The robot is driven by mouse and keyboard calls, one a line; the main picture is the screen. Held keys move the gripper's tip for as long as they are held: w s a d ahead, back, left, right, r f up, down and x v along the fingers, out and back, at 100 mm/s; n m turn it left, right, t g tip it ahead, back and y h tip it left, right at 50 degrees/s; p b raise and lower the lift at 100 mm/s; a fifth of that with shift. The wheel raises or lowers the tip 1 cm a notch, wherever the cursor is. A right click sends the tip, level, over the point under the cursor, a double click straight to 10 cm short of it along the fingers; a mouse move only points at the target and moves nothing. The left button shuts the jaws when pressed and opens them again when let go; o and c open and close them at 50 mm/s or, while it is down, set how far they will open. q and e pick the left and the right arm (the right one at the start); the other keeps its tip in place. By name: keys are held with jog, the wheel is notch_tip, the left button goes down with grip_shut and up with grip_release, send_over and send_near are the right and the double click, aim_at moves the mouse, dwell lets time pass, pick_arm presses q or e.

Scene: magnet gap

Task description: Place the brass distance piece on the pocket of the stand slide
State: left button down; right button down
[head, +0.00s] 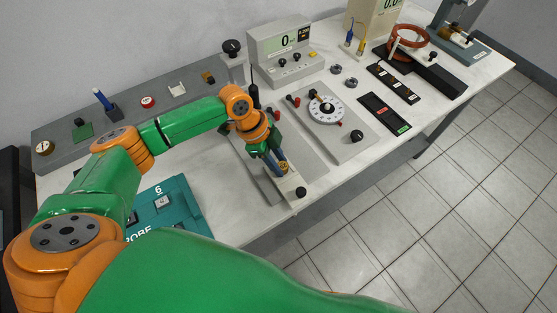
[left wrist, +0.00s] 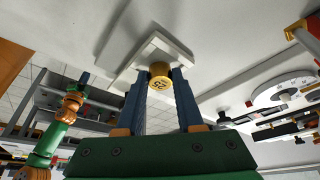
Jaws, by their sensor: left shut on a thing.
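My left gripper (head: 276,160) is over the bench, its blue fingers pointing down. It is shut on the brass distance piece (head: 284,168), a small yellow cylinder with dark markings on its face. In the left wrist view, the brass distance piece (left wrist: 160,75) sits between the tips of the left gripper (left wrist: 160,82). The pale stand slide (head: 291,187) lies just below the fingertips, and its raised block (left wrist: 150,52) is behind the piece. I cannot tell whether they touch; the pocket is hidden. In the left wrist view, another green and orange arm (left wrist: 60,120) shows small at the left.
A grey plate with a white dial (head: 326,108) stands right of the gripper, and a display box (head: 285,52) behind. A teal case (head: 178,203) lies to the left. A black knob (head: 301,192) is at the slide's front end, near the bench edge.

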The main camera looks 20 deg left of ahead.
pick_arm(q)
jog(key=shift+f, duration=0.2)
jog(key=c, duration=0.5)
grip_release()
jog(key=shift+c, duration=0.2)
jog(key=shift+r, duration=0.45)
jog(key=v, duration=1.1)
jog(key=shift+a+r, duration=0.2)
jog(key=shift+r, duration=0.05)
